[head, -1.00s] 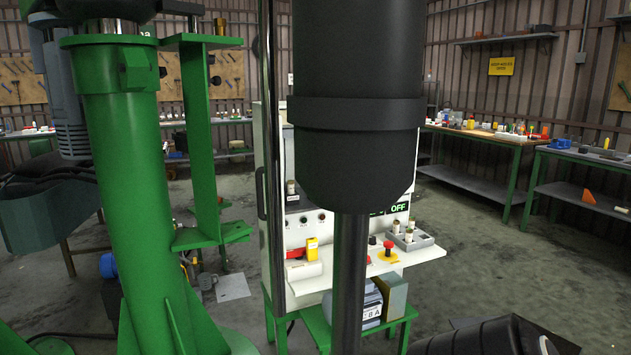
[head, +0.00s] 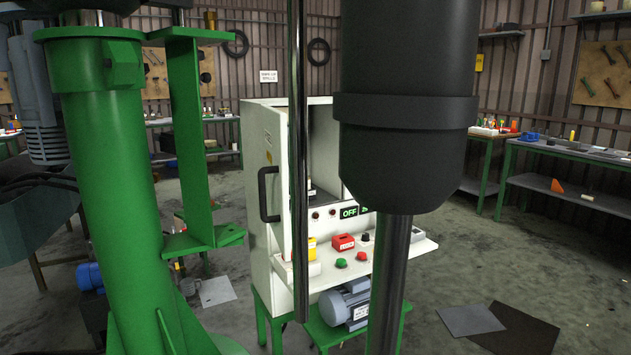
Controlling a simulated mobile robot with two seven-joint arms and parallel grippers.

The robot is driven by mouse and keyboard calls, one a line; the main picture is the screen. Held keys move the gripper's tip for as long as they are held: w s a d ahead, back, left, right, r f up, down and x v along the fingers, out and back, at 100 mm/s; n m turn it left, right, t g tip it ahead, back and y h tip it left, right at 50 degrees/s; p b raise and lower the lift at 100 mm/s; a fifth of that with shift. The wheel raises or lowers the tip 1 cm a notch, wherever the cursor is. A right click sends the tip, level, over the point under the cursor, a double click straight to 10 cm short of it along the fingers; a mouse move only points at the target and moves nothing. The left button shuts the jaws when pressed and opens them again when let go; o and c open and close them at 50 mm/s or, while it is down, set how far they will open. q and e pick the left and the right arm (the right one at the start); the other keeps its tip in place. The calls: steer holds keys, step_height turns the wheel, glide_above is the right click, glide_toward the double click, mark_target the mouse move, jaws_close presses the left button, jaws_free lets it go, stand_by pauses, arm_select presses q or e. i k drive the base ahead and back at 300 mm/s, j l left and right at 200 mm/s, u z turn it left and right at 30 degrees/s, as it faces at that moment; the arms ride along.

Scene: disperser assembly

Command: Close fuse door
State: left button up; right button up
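A white cabinet (head: 254,180) stands on a green stand near the middle of the head view. A white panel with a black handle (head: 266,195) shows on its left. I take this panel to be the fuse door, standing open, but its hinge side is hard to tell. The cabinet's front is open at the top, and its inside is partly hidden by a thin dark vertical rod and a large black cylinder (head: 405,110). An OFF sign (head: 349,212) is lit below the opening. Neither of my grippers is in view.
A shelf (head: 395,262) juts from the cabinet with a red lock box (head: 343,242) and buttons. A grey motor (head: 346,306) sits below it. A green column (head: 110,190) blocks the left side. Dark mats (head: 515,328) lie on the floor at right; floor around them is clear.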

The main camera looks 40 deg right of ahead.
mark_target(273, 187)
steer(key=i+j+z, duration=0.15)
steer(key=z, duration=0.35)
steer(key=i+j+z, duration=0.1)
steer(key=j+z, duration=0.2)
steer(key=z, duration=0.15)
steer(key=i+j+z, duration=0.1)
steer(key=j+z, duration=0.3)
